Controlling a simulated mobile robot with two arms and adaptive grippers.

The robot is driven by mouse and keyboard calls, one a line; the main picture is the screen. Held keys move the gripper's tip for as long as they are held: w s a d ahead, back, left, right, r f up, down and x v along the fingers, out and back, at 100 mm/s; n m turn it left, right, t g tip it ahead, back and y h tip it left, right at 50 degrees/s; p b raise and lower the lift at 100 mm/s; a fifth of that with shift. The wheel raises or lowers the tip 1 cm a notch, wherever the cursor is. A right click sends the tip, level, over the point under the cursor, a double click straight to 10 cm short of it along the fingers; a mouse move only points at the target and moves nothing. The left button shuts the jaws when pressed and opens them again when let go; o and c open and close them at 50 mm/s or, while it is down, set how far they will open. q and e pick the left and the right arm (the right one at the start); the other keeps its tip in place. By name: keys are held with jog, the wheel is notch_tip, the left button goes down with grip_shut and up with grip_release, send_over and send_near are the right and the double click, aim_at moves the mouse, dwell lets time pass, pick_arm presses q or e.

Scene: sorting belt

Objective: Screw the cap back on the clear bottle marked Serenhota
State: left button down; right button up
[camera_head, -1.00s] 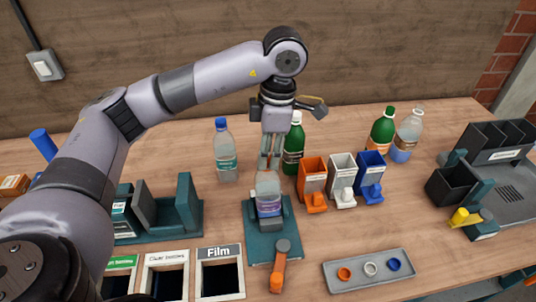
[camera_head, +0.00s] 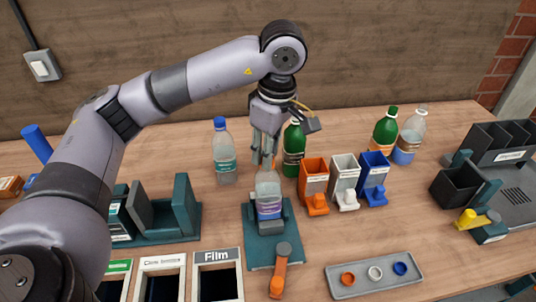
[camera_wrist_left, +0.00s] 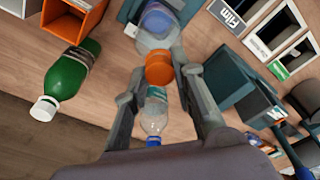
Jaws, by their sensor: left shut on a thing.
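A clear bottle (camera_head: 269,201) with a purple and white label stands upright in a teal fixture (camera_head: 260,248) with an orange lever. I cannot read the label. My left gripper (camera_head: 264,158) points down just above the bottle's neck, slightly tilted. In the left wrist view, the fingers (camera_wrist_left: 161,78) are shut on an orange cap (camera_wrist_left: 160,68), with the clear bottle (camera_wrist_left: 152,38) beyond it. The cap is at the bottle's mouth, but I cannot tell whether it touches the thread. The fingers mostly hide the cap in the head view. My right gripper is not in view.
A blue-capped bottle (camera_head: 223,160) and a green bottle (camera_head: 293,150) stand close behind. Orange (camera_head: 314,180), white (camera_head: 344,178) and blue (camera_head: 373,175) dispensers stand to the right. A grey tray (camera_head: 340,291) with three loose caps lies in front. Bins (camera_head: 218,254) are at front left.

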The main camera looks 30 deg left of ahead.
pick_arm(q)
jog(key=shift+m, duration=0.4)
jog(key=m+b, duration=0.1)
jog(key=m, duration=0.1)
jog(key=shift+a+f+m+b, duration=0.1)
jog(key=shift+f+m+b, duration=0.05)
jog(key=shift+m+b, duration=0.15)
jog(key=c, duration=1.8)
grip_release()
jog(key=shift+m, duration=0.3)
jog(key=o, duration=0.5)
jog(key=shift+w, duration=0.1)
jog(key=shift+r, duration=0.2)
jog(key=r, duration=0.4)
jog(key=d+r, duration=0.1)
jog(key=r, duration=0.6)
jog(key=shift+s+d+r, duration=0.2)
jog(key=shift+s+r, duration=0.15)
jog(key=shift+r, duration=0.05)
